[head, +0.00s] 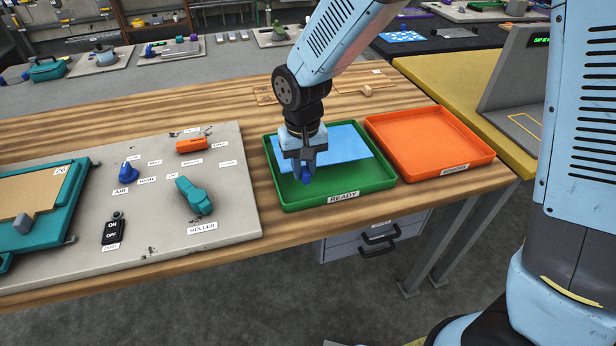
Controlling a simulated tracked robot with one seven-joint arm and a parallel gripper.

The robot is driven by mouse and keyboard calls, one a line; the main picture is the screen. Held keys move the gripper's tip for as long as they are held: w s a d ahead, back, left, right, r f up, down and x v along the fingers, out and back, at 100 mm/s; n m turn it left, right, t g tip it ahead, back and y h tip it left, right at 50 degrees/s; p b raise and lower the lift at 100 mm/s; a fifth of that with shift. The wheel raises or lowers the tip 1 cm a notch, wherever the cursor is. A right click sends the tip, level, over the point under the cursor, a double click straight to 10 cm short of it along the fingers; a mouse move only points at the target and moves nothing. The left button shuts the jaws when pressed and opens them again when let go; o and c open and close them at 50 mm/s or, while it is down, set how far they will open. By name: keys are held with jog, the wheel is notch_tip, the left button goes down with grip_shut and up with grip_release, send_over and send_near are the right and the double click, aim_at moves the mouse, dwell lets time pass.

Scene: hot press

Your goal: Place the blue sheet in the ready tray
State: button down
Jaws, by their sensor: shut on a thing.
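The blue sheet (345,147) is over the green tray labelled READY (345,197), in the head view. It looks roughly flat and lies within the tray's outline, toward the back. I cannot tell whether it touches the tray floor or hangs just above it. My gripper (305,172) points down over the left front part of the sheet and is shut on it. A small dark blue piece shows at the fingertips. The gripper hides part of the sheet's left side and front edge.
An orange tray (430,140) stands just right of the green one. A grey board (150,225) with switches, a teal roller handle (195,196) and a teal frame (45,210) lies to the left. The table's front edge runs close below the trays.

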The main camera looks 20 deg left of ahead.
aim_at(306, 187)
jog(key=shift+w+d+f, duration=0.15)
jog(key=shift+w+f, duration=0.35)
jog(key=shift+f, duration=0.1)
jog(key=shift+w+f, duration=0.15)
jog(key=shift+f, duration=1.55)
jog(key=c, duration=1)
grip_release()
jog(key=shift+r, duration=0.1)
notch_tip(306, 187, up, 12)
jog(key=shift+f, duration=0.1)
